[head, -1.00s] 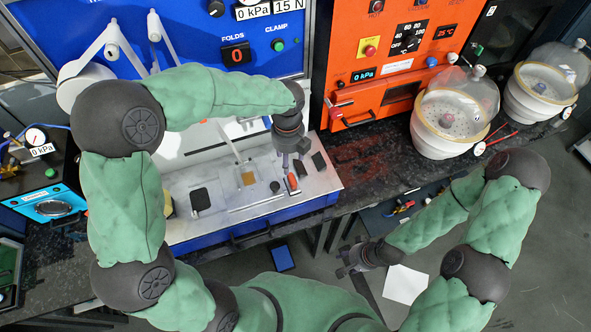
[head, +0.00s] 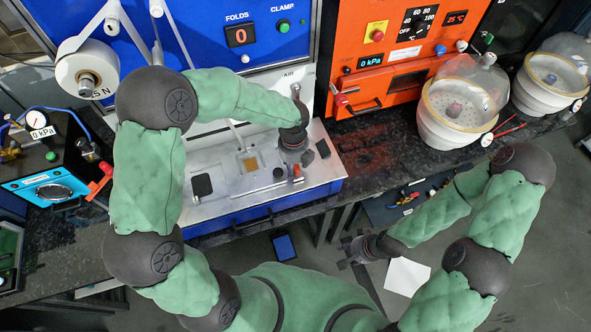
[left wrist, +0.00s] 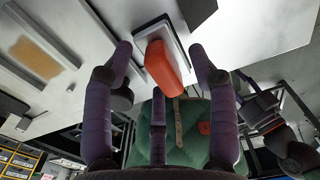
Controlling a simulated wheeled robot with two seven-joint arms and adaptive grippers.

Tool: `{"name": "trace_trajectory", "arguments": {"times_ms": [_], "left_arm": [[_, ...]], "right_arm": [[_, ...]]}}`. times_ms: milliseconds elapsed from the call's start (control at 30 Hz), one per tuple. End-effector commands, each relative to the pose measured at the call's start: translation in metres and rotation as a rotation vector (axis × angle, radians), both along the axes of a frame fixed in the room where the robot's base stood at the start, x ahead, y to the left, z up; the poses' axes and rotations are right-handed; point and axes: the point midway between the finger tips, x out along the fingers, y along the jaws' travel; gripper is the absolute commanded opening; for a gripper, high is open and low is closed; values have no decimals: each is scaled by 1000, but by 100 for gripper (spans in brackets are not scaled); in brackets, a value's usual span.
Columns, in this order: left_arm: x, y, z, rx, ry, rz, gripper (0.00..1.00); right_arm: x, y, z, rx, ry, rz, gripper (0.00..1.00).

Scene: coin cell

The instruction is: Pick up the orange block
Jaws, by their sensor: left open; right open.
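The orange block (left wrist: 163,68) lies on a small pale, dark-edged plate in the left wrist view, between the spread purple fingers of my left gripper (left wrist: 160,48). The fingers stand apart from its sides, and my left gripper is open and empty. In the head view, only a small orange part of the block (head: 297,171) shows below my left gripper (head: 293,158), which hides the rest. My right gripper (head: 354,249) is open and empty at the lower middle, away from the bench.
A black pad (head: 202,185), a tan square (head: 250,164) and a dark round piece (head: 279,173) sit on the white work surface. A dark block (head: 323,149) is right of my left gripper. The orange oven (head: 402,95) and blue machine (head: 240,70) stand behind.

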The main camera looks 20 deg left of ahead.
Motion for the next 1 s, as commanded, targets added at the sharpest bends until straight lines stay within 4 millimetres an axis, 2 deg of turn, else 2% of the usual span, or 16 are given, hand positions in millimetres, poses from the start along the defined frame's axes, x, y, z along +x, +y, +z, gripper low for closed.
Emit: {"name": "trace_trajectory", "arguments": {"times_ms": [167, 367, 400, 767, 1000], "left_arm": [[0, 0, 0, 1, -1, 0, 58], [0, 0, 0, 0, 0, 0, 4], [0, 0, 0, 0, 0, 0, 0], [0, 0, 2, 1, -1, 0, 0], [1, 0, 24, 0, -2, -1, 0]], "right_arm": [[0, 0, 1, 0, 0, 0, 43], [0, 0, 1, 0, 0, 0, 43], [0, 0, 0, 0, 0, 0, 43], [0, 0, 1, 0, 0, 0, 43], [0, 0, 7, 0, 0, 0, 43]]}}
